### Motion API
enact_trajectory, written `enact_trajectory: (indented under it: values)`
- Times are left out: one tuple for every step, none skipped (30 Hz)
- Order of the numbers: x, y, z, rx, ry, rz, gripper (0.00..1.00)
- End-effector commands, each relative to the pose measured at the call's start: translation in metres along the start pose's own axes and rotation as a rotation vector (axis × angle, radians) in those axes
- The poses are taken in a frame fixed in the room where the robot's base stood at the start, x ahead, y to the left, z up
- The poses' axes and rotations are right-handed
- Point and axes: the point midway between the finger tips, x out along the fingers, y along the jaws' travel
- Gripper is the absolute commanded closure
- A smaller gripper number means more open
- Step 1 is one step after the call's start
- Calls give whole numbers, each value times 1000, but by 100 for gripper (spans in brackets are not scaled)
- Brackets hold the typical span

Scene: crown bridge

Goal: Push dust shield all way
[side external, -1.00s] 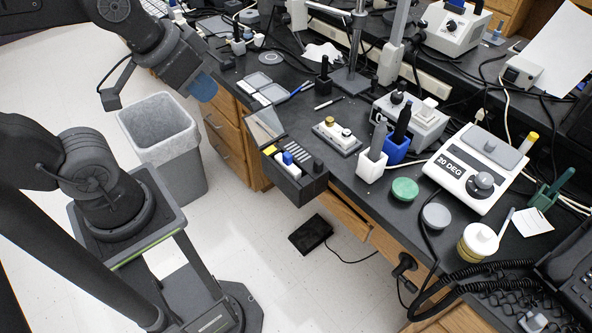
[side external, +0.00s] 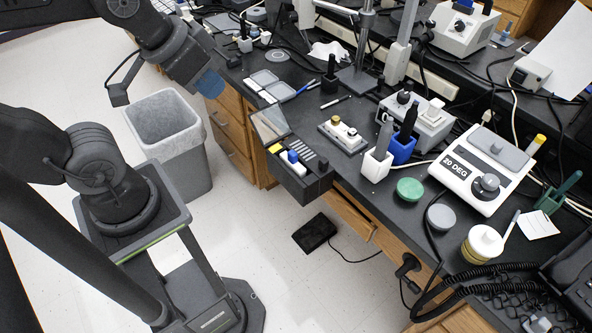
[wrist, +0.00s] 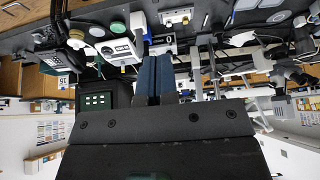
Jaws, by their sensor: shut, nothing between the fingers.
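A dark box (side external: 312,188) sits at the front edge of the black bench in the side external view. A greyish see-through panel, seemingly the dust shield (side external: 268,125), stands tilted at the box's back left end. The box's inside shows uncovered, with yellow, blue and white pieces and a row of grey slats. My gripper (side external: 209,83) is up and left of the box, above the bin side of the bench, well apart from the panel. Its blue fingers (wrist: 152,80) are together and empty in the wrist view. I cannot make out the shield in the wrist view.
A grey bin (side external: 165,118) stands on the floor below my gripper. Behind the box are a small block with knobs (side external: 343,136), a white holder (side external: 376,165) and a white 20 DEG device (side external: 480,170). A dark pedal (side external: 314,232) lies on the floor.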

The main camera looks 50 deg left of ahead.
Motion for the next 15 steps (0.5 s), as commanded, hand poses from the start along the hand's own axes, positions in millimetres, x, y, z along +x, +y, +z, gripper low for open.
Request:
enact_trajectory:
  values:
    - [0,0,0,0,0,0,100]
    - [0,0,0,0,0,0,97]
    - [0,0,-1,-3,-2,0,93]
    - [0,-1,-2,-10,-5,-1,90]
    - [0,-2,-4,-21,-10,-2,88]
    - [2,-4,-8,-44,-22,-4,84]
    - [3,-5,-12,-66,-34,-6,81]
    - [4,-8,-18,-95,-49,-8,78]
    - [6,-12,-26,-143,-73,-11,74]
    - [9,-15,-33,-186,-93,-13,71]
    - [12,-20,-41,-231,-115,-16,68]
    - [17,-27,-52,-297,-146,-20,65]
    - [21,-33,-60,-349,-169,-23,62]
    - [26,-39,-68,-401,-193,-27,59]
    - [32,-47,-79,-470,-221,-31,55]
